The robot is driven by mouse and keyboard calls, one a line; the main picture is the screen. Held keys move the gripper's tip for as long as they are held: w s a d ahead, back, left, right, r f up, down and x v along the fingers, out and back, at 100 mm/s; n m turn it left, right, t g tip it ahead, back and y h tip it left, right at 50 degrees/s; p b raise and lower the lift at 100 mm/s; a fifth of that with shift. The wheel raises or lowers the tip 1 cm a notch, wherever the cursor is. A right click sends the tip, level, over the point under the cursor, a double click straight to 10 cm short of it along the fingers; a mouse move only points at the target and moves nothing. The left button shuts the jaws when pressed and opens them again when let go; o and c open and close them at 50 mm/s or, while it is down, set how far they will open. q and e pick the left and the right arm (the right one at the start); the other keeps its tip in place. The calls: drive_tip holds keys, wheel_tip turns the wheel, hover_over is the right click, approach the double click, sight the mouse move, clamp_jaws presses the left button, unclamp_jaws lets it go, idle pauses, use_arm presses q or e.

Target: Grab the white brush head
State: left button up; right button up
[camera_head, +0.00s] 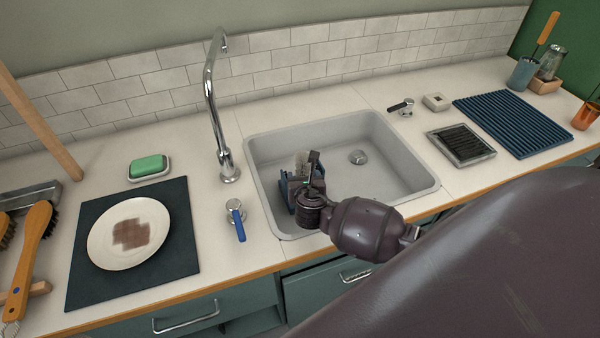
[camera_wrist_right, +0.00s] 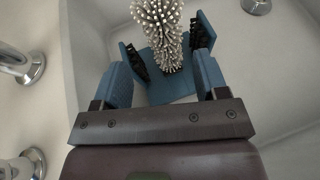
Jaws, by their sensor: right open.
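The white brush head (camera_wrist_right: 157,25) shows at the top of the right wrist view, upright and covered in short pale bristles. It stands on a blue base (camera_wrist_right: 172,88) with blue side walls lined with black bristles. In the head view the brush head (camera_head: 301,160) is small and partly hidden, with the blue base (camera_head: 286,190) at the left side of the sink. My right gripper (camera_head: 310,182) is over the sink beside it. In the wrist view its two blue fingers (camera_wrist_right: 163,75) are spread, with the brush head beyond and between them. My left gripper is not in view.
The sink's (camera_head: 405,150) walls surround the brush. A tall faucet (camera_head: 210,110) and a blue-handled tap (camera_head: 237,220) stand to its left. A plate (camera_head: 100,240) lies on a dark mat (camera_head: 180,255) farther left. The sink's right half is clear apart from the drain (camera_head: 357,157).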

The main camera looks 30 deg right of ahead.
sight(303, 168)
drive_tip(key=shift+w+d+f, duration=0.15)
drive_tip(key=shift+f, duration=0.25)
drive_tip(key=shift+b+x, duration=0.3)
drive_tip(key=shift+x, duration=0.55)
drive_tip(key=x, duration=0.3)
drive_tip(key=b+x, duration=0.1)
drive_tip(key=x, duration=0.1)
drive_tip(key=shift+d+r, duration=0.15)
drive_tip(key=shift+r, duration=0.2)
drive_tip(key=shift+w+d, duration=0.15)
drive_tip(key=shift+w, duration=0.15)
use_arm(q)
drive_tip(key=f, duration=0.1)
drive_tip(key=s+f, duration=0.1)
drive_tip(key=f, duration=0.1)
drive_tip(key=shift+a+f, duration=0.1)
use_arm(e)
drive_tip(key=c, duration=0.9)
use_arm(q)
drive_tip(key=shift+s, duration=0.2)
use_arm(e)
drive_tip(key=shift+c, duration=0.7)
